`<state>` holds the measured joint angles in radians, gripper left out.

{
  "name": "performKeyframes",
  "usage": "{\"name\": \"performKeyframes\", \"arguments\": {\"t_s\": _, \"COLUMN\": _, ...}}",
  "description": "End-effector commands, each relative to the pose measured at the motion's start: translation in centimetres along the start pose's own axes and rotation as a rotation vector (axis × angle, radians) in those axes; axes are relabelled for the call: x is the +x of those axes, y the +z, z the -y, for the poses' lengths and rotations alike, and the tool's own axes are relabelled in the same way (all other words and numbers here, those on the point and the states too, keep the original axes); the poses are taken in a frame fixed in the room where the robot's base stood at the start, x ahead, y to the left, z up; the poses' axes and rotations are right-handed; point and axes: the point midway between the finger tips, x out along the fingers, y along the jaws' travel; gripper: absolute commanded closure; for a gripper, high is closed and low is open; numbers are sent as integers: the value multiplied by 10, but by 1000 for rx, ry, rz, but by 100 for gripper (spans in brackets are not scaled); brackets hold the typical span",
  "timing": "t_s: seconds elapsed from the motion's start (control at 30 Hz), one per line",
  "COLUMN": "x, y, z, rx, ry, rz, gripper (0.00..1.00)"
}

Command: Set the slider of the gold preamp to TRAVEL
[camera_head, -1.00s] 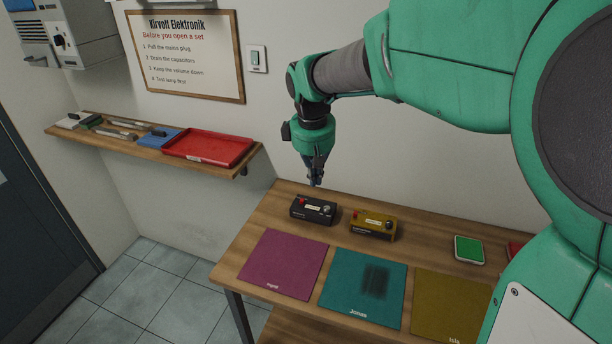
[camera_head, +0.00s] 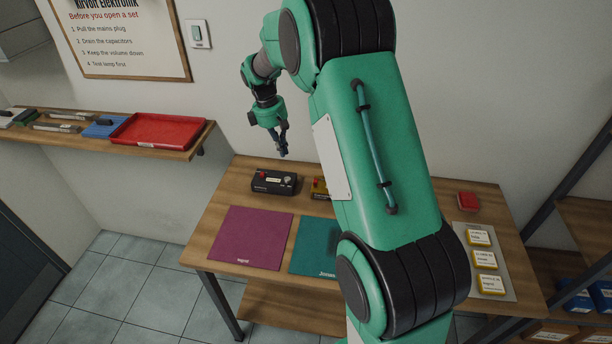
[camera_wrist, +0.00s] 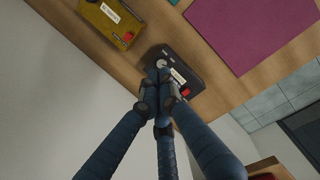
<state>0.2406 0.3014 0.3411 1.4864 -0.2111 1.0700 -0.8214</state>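The gold preamp (camera_head: 319,188) stands on the wooden bench, mostly hidden behind my arm in the head view. In the wrist view the gold preamp (camera_wrist: 125,20) is at the top left, with a pale label and a red knob; its slider and setting are too small to read. A black preamp (camera_head: 262,184) stands left of it and also shows in the wrist view (camera_wrist: 193,70). My gripper (camera_head: 284,155) hangs above the bench, behind the black preamp in the picture. In the wrist view its fingertips (camera_wrist: 160,78) are together and empty, overlapping the black preamp; contact does not show.
A magenta mat (camera_head: 251,238) and a teal mat (camera_head: 312,248) lie at the bench front. A red box (camera_head: 468,201) and several yellow-edged boxes on a pale sheet are at the right. A shelf with a red tray (camera_head: 158,130) is on the wall.

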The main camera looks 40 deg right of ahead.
Motion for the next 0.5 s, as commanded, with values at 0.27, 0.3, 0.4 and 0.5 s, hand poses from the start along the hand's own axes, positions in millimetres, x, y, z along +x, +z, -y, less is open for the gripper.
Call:
{"name": "performKeyframes", "arguments": {"t_s": 0.27, "x": 49, "y": -5, "z": -32, "rx": -72, "ry": -36, "rz": 47, "gripper": 100}}
{"name": "performKeyframes", "arguments": {"t_s": 0.3, "x": 54, "y": -6, "z": -35, "rx": -79, "ry": -40, "rz": 51, "gripper": 100}}
{"name": "performKeyframes", "arguments": {"t_s": 0.4, "x": 63, "y": -7, "z": -40, "rx": -94, "ry": -46, "rz": 58, "gripper": 100}}
{"name": "performKeyframes", "arguments": {"t_s": 0.5, "x": 68, "y": -7, "z": -43, "rx": -102, "ry": -50, "rz": 63, "gripper": 100}}
